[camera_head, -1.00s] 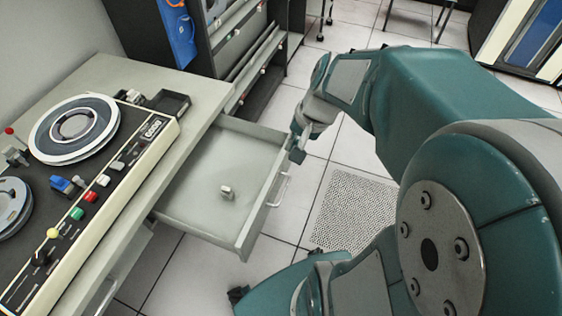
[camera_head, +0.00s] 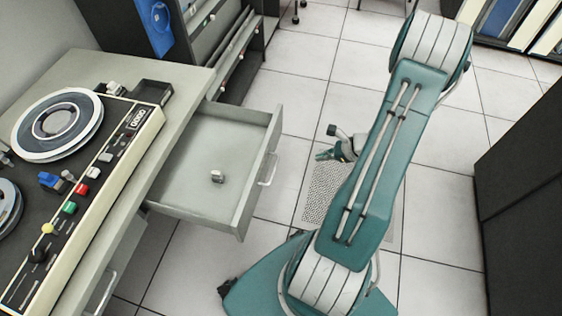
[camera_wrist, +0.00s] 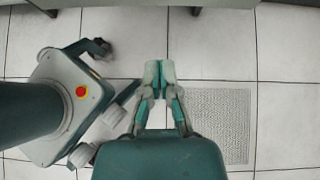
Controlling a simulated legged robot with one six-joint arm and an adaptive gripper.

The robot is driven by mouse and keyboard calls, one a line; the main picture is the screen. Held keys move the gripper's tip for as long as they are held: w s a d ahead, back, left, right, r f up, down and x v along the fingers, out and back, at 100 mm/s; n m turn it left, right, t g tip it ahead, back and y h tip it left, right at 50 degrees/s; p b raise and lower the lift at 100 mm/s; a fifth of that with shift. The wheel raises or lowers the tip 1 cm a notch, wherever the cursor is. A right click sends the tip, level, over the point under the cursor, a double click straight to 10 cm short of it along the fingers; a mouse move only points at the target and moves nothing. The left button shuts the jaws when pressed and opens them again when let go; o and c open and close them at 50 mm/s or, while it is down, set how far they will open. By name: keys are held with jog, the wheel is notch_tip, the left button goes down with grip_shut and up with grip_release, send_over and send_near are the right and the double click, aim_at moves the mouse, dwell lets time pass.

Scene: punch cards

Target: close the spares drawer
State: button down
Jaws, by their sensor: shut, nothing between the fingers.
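The spares drawer (camera_head: 190,208) is pulled out from under the desk in the head view. Its handle (camera_head: 268,170) is on the front panel, facing right. A grey edge (camera_wrist: 230,3) crosses the top of that view, likely the drawer front.
The desk (camera_head: 185,92) carries a tape-reel console (camera_head: 110,165) with coloured buttons. A dark open tray (camera_head: 150,92) sits at its far corner. A perforated floor tile (camera_head: 322,188) lies right of the drawer. A black cabinet (camera_head: 525,190) stands at far right. Tiled floor lies between.

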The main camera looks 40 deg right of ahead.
jog(key=w+r+x, duration=0.1)
jog(key=x, duration=1.1)
jog(key=shift+w+a+m, duration=0.3)
jog(key=shift+w+a, duration=0.05)
jog(key=shift+a, duration=0.2)
jog(key=shift+r, duration=0.1)
